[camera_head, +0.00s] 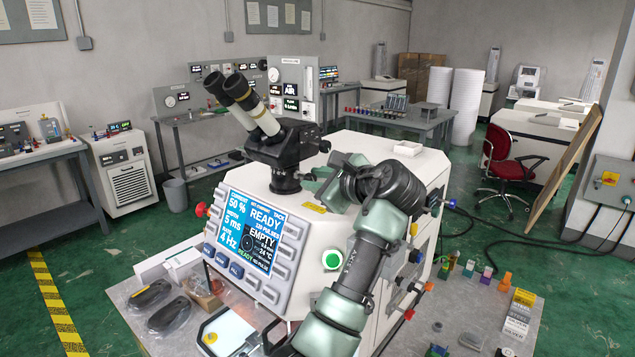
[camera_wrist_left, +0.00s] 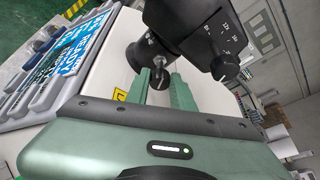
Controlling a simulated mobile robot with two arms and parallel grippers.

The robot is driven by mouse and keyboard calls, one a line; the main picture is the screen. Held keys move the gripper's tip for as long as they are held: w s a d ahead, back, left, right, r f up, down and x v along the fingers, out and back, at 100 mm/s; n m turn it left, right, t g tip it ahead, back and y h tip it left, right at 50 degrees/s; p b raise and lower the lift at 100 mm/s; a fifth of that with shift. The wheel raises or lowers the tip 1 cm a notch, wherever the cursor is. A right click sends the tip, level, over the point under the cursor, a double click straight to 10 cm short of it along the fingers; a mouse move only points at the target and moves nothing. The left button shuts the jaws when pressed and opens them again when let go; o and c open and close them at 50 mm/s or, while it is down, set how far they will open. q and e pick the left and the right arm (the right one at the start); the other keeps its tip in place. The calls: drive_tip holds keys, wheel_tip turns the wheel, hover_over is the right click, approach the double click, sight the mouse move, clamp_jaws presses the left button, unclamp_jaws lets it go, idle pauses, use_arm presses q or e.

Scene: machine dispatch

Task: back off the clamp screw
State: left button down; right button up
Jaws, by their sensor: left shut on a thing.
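The microscope (camera_head: 283,145) stands upright on the white machine (camera_head: 400,165), its eyepieces tilted up to the left. Its dark post also shows in the left wrist view (camera_wrist_left: 138,52). The clamp screw (camera_wrist_left: 159,77) is a small dark knob at the post, between the two green fingers of my left gripper (camera_wrist_left: 160,82). My left gripper is shut on it. In the head view my left gripper (camera_head: 318,181) reaches the post from the right. There the screw is too small and covered to make out. My right gripper is not in view.
The machine's lit screen (camera_head: 254,231) reads READY and EMPTY. A green button (camera_head: 331,260) is on its front corner. Dark goggles (camera_head: 168,314) lie at the bench's left, and small coloured parts (camera_head: 470,268) stand at its right. The microscope head (camera_wrist_left: 205,32) overhangs the fingers closely.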

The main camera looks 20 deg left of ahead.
use_arm(q)
drive_tip(key=shift+a+f+n+t+b, duration=0.15)
drive_tip(key=shift+n+t+b, duration=0.3)
drive_tip(key=shift+n, duration=0.35)
